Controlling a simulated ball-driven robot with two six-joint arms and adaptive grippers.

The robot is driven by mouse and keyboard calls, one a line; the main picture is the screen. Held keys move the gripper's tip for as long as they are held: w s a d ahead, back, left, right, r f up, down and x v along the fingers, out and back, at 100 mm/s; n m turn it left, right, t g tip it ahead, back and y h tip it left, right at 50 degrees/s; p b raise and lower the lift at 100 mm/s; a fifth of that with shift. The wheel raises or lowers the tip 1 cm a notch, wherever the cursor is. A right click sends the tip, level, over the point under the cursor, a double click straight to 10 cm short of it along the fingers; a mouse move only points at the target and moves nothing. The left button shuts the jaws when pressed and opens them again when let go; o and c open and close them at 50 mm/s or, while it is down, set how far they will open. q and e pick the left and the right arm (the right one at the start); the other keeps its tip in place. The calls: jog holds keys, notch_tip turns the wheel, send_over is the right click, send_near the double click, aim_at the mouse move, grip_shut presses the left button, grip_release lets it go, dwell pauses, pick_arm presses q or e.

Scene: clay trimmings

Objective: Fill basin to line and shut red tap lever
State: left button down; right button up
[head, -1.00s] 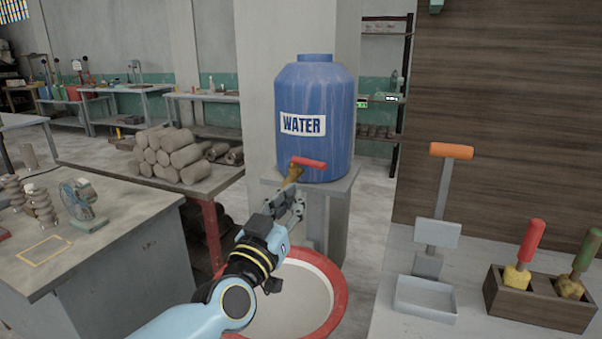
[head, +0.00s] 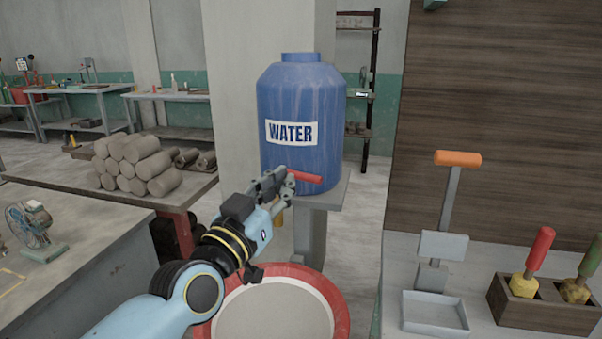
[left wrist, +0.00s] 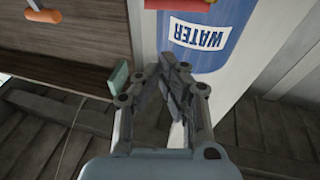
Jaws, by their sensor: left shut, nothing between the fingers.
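The blue water tank (head: 300,105) stands on a grey stand, its label upside down in the left wrist view (left wrist: 200,32). Its red tap lever (head: 308,178) points right in the head view; it also shows at the top edge of the left wrist view (left wrist: 180,4). A bit of the brass tap (head: 279,216) shows below my left gripper (head: 283,183), which hides the rest. This gripper is shut and empty, close beside the lever; I cannot tell if they touch. The red-rimmed basin (head: 341,318) is below, with a flat greyish surface inside. No fill line is discernible. My right gripper is out of view.
A table with stacked clay logs (head: 137,162) stands left of the tank. A grey bench with a small fan (head: 34,226) is front left. At right, a counter holds an orange-handled tool (head: 457,159), a grey tray (head: 434,326) and a wooden tool holder (head: 540,312).

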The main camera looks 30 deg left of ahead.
aim_at(302, 176)
pick_arm(q)
jog(key=w+f+b, duration=0.1)
jog(key=w+b, duration=0.1)
jog(key=w, duration=0.5)
jog(key=shift+f, duration=0.25)
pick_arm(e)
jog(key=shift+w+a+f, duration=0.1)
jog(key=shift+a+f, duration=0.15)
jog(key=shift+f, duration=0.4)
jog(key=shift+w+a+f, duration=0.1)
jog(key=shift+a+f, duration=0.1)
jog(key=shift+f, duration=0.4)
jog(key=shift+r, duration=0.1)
